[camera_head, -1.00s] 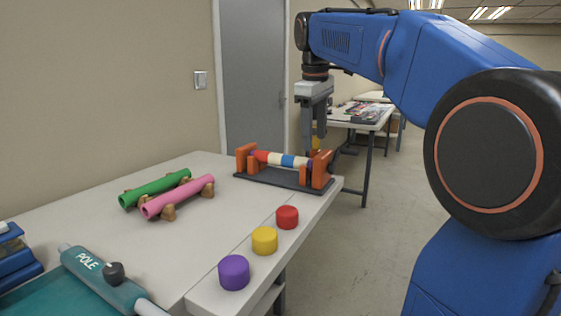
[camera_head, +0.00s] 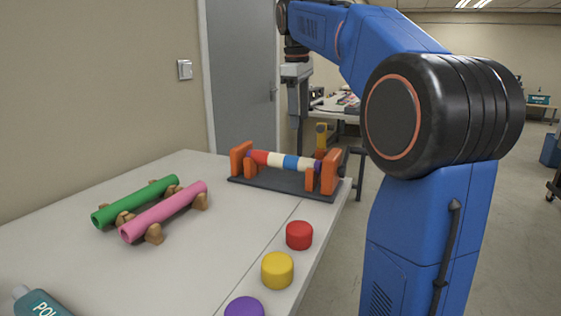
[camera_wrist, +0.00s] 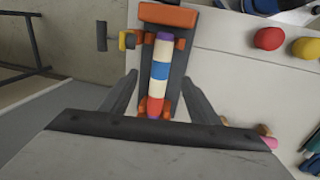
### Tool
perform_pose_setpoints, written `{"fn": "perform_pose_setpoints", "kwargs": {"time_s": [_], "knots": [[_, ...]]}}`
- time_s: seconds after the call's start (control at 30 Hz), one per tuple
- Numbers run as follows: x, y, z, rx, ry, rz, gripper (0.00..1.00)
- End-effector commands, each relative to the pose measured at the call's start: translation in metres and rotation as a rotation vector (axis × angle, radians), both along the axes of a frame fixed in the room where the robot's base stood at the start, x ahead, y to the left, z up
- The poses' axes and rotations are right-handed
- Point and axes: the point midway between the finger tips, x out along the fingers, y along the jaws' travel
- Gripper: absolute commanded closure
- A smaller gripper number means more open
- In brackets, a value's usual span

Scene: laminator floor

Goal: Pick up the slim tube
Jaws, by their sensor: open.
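A green tube (camera_head: 135,200) and a pink tube (camera_head: 165,212) lie side by side on wooden cradles on the table; I cannot tell which is called slim. A striped tube (camera_head: 290,162) of red, cream, blue and purple bands lies in an orange-ended stand. My gripper (camera_head: 299,125) is open and empty, above and apart from the striped tube. In the wrist view the striped tube (camera_wrist: 160,75) shows lengthwise between the open fingers, farther below. Only the pink tube's end (camera_wrist: 269,142) peeks out past my gripper there.
Red (camera_head: 299,235), yellow (camera_head: 277,270) and purple (camera_head: 245,307) round pieces stand along the table's right edge. The stand's dark base (camera_head: 270,180) sits at the far corner. A teal bottle-like object (camera_head: 42,303) is at lower left. The middle of the table (camera_head: 215,250) is clear.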

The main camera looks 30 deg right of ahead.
Motion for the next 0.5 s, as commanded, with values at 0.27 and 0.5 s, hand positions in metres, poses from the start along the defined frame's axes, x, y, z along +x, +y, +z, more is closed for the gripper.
{"fn": "perform_pose_setpoints", "kwargs": {"time_s": [0.27, 0.5], "knots": [[0.003, -0.006, -0.050, 0.000, 0.003, 0.000, 0.44], [0.007, -0.010, -0.087, 0.001, 0.002, 0.000, 0.44]]}}
